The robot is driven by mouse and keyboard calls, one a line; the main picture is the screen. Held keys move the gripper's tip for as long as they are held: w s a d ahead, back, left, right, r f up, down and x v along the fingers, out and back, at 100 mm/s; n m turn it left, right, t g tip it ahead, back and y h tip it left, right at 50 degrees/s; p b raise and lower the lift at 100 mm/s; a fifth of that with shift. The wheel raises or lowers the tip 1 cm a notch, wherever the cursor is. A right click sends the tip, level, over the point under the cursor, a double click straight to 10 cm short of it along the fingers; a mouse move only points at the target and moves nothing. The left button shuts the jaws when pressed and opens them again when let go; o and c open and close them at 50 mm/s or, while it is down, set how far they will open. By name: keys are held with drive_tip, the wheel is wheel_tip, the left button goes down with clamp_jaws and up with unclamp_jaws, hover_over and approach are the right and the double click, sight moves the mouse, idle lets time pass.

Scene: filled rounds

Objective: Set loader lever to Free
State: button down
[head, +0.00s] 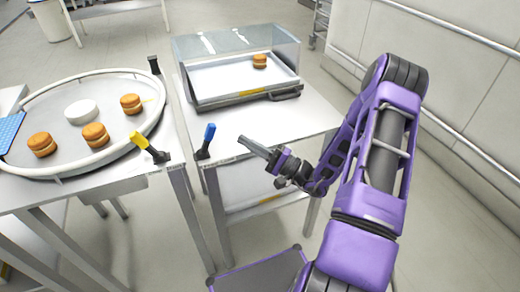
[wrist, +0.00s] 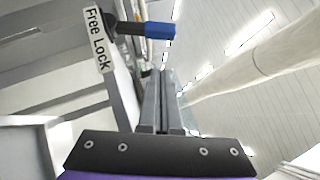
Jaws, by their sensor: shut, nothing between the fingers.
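A lever with a blue handle (head: 209,132) and a dark base stands at the front edge of the right-hand table in the head view, its handle pointing up. The wrist view shows the blue handle (wrist: 159,30) near the top, beside a white label (wrist: 97,38) reading "Free Lock". I cannot tell which word the lever is set to. My gripper (head: 243,141) is right of the lever and apart from it, with its fingers pointing toward it. In the wrist view my gripper (wrist: 166,76) is shut and empty, with the handle beyond the fingertips.
A clear-covered tray (head: 235,101) holding one filled round (head: 260,61) stands on the right-hand table (head: 310,115). On the left, a round turntable (head: 60,105) carries several rounds and a white disc. A yellow-handled lever (head: 140,139) stands at its front edge, left of the blue one.

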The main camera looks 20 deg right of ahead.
sight(207, 141)
drive_tip(key=a, duration=0.1)
drive_tip(key=w+a+r, duration=0.1)
drive_tip(key=a, duration=0.1)
drive_tip(key=w+a+r, duration=0.1)
drive_tip(key=shift+a, duration=0.3)
drive_tip(key=shift+a+r, duration=0.2)
drive_tip(key=shift+a, duration=0.2)
drive_tip(key=shift+r, duration=0.1)
